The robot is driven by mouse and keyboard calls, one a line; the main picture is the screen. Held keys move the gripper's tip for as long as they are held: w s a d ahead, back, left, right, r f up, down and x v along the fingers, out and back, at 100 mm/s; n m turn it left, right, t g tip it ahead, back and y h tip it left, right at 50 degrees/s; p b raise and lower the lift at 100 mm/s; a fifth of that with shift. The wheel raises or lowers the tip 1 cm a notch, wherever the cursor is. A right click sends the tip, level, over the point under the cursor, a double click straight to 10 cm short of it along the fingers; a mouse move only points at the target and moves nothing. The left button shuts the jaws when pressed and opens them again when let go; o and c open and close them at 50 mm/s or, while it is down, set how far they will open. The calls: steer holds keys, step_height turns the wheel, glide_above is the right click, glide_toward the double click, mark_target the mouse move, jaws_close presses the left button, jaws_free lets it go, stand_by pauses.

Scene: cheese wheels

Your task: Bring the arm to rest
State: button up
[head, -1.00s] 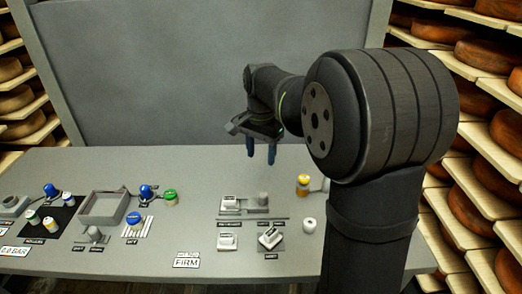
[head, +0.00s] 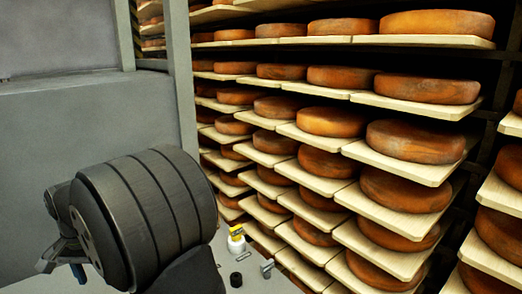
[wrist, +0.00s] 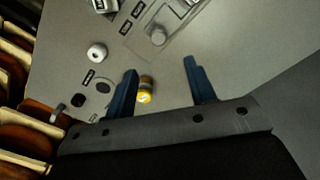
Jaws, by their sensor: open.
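My gripper (head: 77,272) is at the lower left of the head view, mostly hidden behind my own dark arm. Only a blue fingertip and part of the gripper body show there. In the wrist view my gripper (wrist: 160,68) has its two blue fingers spread wide with nothing held between them. It hangs above the grey table (wrist: 245,50).
Shelves of orange cheese wheels (head: 331,121) fill the right of the head view, beyond the table. A black knob (head: 236,279) and a small grey piece (head: 267,268) sit near the table's right edge. A white ring-shaped piece (wrist: 97,53) lies left of my fingers in the wrist view.

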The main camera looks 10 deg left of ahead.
step_height(320, 180, down, 14)
steer(key=shift+f, duration=0.25)
steer(key=shift+w+d+r, duration=0.1)
steer(key=shift+w+d, duration=0.15)
